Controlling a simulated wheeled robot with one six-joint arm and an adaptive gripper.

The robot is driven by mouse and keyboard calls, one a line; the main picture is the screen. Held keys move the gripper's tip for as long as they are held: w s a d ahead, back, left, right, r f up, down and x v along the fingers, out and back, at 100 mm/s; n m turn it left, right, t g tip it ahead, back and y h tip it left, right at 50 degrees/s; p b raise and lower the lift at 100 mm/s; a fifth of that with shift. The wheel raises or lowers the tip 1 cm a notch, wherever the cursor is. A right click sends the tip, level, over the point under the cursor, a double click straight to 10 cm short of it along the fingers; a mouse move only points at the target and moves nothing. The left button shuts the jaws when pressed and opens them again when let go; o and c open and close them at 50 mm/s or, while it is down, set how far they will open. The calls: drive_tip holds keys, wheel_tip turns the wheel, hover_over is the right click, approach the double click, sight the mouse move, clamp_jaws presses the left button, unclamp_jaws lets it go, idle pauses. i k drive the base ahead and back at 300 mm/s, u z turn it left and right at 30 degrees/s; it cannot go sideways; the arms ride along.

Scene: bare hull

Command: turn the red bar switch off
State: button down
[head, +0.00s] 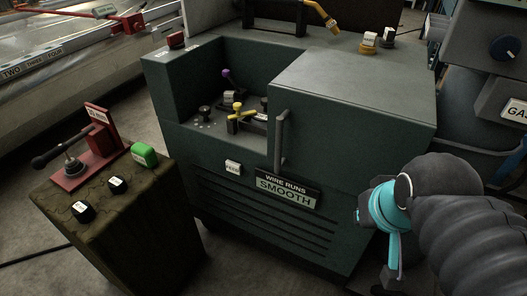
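A red upright plate on a red base (92,158) stands on the olive box at the left. My gripper (391,280) is at the lower right beyond my teal-banded wrist, apart from all of these. Its fingers are too dark to read.
The grey-green machine (350,85) fills the middle, with a handle (282,138) and a recess of yellow and purple levers. The olive box (140,205) carries a green block (144,154) and two black knobs. Bare floor shows at the lower left.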

sight(176, 41)
drive_tip(key=u, duration=0.45)
drive_tip(key=k, duration=0.55)
drive_tip(key=u, duration=1.15)
drive_tip(key=i, duration=1)
drive_tip(key=z, duration=0.35)
